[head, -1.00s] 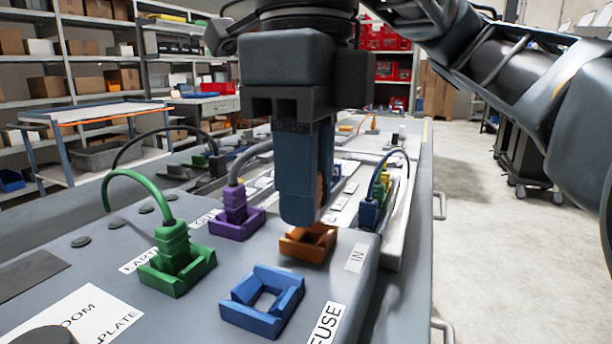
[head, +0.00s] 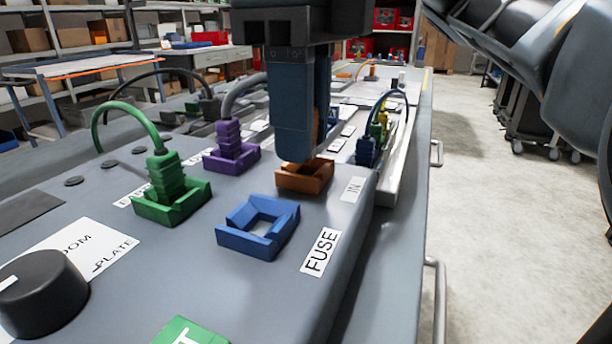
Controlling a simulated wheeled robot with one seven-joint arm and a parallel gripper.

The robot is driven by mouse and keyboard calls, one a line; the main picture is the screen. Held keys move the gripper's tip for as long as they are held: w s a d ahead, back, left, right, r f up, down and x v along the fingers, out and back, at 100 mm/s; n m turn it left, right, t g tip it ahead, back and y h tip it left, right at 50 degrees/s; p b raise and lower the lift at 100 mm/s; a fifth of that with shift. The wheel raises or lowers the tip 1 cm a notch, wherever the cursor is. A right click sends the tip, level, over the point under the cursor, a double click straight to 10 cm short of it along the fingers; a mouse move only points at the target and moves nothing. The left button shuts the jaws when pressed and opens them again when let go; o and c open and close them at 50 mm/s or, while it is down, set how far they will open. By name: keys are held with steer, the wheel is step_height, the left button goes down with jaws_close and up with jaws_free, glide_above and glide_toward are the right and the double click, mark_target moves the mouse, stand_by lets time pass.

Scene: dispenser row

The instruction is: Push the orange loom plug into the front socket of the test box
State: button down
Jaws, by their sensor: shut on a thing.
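My gripper (head: 300,120) points straight down, its fingers shut on the orange loom plug (head: 318,124). Only a thin orange strip of the plug shows at the fingers' right side; the rest is hidden. The orange socket (head: 318,185) stands on the grey test box (head: 200,270), beside the label "IN". The fingertips are directly over the socket's rear part and cover it. I cannot tell whether the plug's lower end is above the socket or inside it.
An empty blue socket (head: 262,246) sits in front, by the "FUSE" label. Green (head: 165,185) and purple (head: 229,145) plugs with cables stand in sockets to the left. A black knob (head: 40,290) is at front left. A tray with blue and yellow plugs (head: 368,150) lies behind right.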

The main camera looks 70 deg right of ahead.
steer(key=shift+f+b, duration=0.3)
steer(key=shift+f, duration=0.1)
steer(key=shift+f+b, duration=0.5)
steer(key=shift+s+f+b, duration=0.2)
steer(key=shift+f+b, duration=0.2)
steer(key=shift+f, duration=0.05)
steer(key=shift+f+b, duration=0.3)
steer(key=shift+b, duration=0.05)
steer(key=c, duration=1.2)
jaws_free()
steer(key=shift+o, duration=0.2)
steer(key=r+p, duration=0.2)
steer(key=shift+w+r+p, duration=0.2)
steer(key=shift+r+p, duration=0.1)
steer(key=shift+p, duration=0.1)
steer(key=shift+o, duration=0.6)
step_height(320, 180, up, 4)
steer(key=p, duration=0.3)
steer(key=shift+p, duration=0.4)
